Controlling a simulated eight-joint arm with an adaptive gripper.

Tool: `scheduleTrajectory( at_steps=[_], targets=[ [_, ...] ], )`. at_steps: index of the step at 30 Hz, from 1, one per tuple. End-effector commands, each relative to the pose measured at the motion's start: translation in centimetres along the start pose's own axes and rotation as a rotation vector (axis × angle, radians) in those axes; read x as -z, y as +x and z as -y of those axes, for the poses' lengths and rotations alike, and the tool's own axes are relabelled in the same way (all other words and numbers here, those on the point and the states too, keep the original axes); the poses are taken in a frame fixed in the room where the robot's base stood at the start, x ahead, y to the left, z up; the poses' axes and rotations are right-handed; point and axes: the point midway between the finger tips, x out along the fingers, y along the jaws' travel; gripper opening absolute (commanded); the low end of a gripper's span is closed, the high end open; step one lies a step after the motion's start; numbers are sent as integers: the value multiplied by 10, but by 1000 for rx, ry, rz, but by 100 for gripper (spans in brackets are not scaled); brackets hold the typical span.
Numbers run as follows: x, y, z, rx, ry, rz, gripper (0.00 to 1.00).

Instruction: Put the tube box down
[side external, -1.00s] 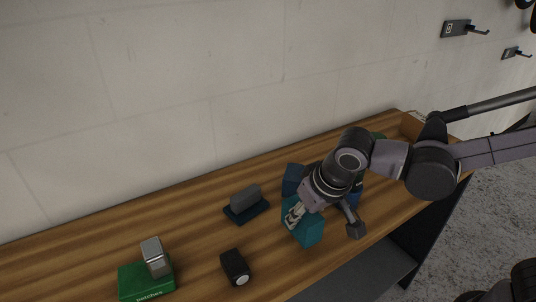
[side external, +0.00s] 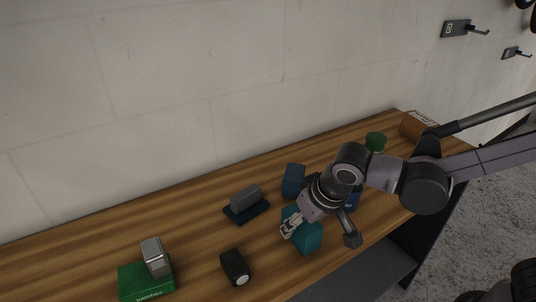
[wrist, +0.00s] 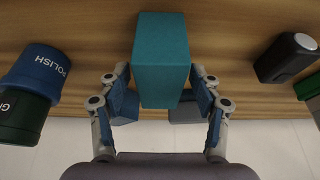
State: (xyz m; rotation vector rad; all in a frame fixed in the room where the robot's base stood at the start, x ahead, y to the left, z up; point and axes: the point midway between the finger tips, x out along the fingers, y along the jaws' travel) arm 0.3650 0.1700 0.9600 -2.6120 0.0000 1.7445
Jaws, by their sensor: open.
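The teal box (side external: 307,238), which I take to be the tube box, stands on the wooden bench near its front edge. In the wrist view the teal box (wrist: 162,60) sits between my two fingers. My gripper (side external: 291,227) is at the box in the side view, and part of the box is hidden behind it. In the wrist view my gripper (wrist: 161,82) is open, with a finger on each side of the box. I cannot tell whether either finger touches it.
A dark blue box (side external: 293,180) stands behind. A grey block on a dark blue base (side external: 246,205), a black device (side external: 235,266) and a green patches box (side external: 147,281) lie to the left. A blue polish can (wrist: 38,70) is close by. A green can (side external: 376,141) stands farther right.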

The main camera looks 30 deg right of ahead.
Motion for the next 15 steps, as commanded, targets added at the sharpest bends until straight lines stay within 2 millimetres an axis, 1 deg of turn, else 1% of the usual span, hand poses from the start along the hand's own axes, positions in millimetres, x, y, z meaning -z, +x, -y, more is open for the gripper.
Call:
scheduleTrajectory(
  at_steps=[4, 7, 11, 15],
  targets=[
    [1, -2, 0, 0, 0, 0, 64],
    [1, -8, 0, 0, -1, 0, 64],
    [1, -23, 0, 0, 0, 0, 64],
    [1, -43, 0, 0, -1, 0, 64]
  ],
)
